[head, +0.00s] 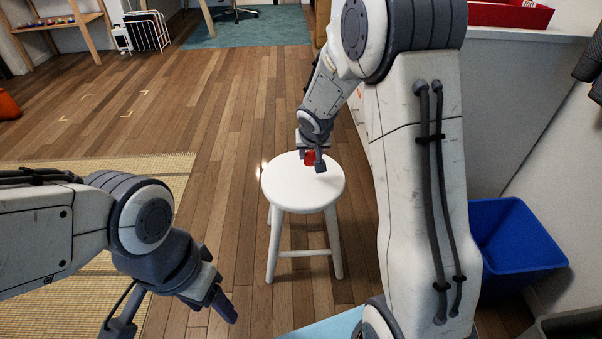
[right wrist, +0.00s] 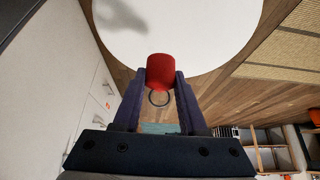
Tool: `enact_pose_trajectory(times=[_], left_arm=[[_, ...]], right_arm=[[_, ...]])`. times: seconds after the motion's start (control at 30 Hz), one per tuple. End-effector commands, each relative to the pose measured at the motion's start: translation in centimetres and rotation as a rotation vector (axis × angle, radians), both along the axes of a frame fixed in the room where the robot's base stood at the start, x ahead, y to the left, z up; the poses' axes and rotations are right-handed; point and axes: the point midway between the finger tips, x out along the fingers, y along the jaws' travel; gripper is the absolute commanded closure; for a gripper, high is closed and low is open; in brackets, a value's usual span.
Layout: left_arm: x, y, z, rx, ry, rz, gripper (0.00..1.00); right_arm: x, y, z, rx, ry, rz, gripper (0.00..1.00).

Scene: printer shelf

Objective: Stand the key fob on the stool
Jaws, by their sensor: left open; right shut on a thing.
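The red key fob (head: 309,157) is between the fingers of my right gripper (head: 313,164), over the white stool's round seat (head: 290,190). In the right wrist view the fob (right wrist: 161,68) sits between the fingertips of the right gripper (right wrist: 160,82), with a dark ring (right wrist: 159,98) on the side towards the palm. The stool seat (right wrist: 215,40) lies beyond it. I cannot tell whether the fob touches the seat. My left gripper (head: 215,300) is open and empty, low at the left, away from the stool.
A blue bin (head: 515,240) stands on the floor to the right. A white cabinet (head: 530,60) with a red tray (head: 510,14) on top is at the right. A straw mat (head: 160,180) covers the left floor. The wooden floor behind the stool is clear.

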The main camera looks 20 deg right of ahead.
Motion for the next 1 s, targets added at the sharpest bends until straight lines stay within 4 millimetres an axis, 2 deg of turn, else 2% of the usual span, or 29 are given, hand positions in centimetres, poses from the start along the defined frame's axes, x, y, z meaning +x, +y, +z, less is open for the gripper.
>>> enact_pose_trajectory(times=[0.03, 0.2, 0.33, 0.57, 0.83, 0.97, 1.0], left_arm=[[0.0, 0.0, -0.5, 0.000, 0.000, 0.000, 0.40], [0.0, 0.0, -0.8, 0.000, 0.000, 0.000, 0.40], [0.0, 0.0, -1.6, -0.001, -0.001, 0.000, 0.40], [0.0, 0.0, -4.1, 0.000, 0.000, 0.000, 0.40], [0.0, 0.0, -3.9, -0.001, -0.001, 0.000, 0.40], [0.0, 0.0, -4.4, -0.001, -0.001, 0.000, 0.40], [0.0, 0.0, -4.3, -0.001, -0.001, 0.000, 0.40]], right_arm=[[0.8, 0.6, -0.8, -0.001, -0.001, 0.004, 1.00], [2.0, 1.4, -1.4, -0.001, 0.000, 0.002, 1.00], [2.1, 1.6, -2.4, -0.001, 0.000, 0.003, 1.00], [2.1, 1.6, -5.6, -0.001, 0.000, 0.004, 1.00], [2.1, 1.6, -5.4, 0.000, -0.001, 0.003, 1.00], [2.1, 1.5, -5.8, -0.001, -0.001, 0.003, 1.00], [2.1, 1.5, -5.7, -0.001, -0.001, 0.003, 0.51]])
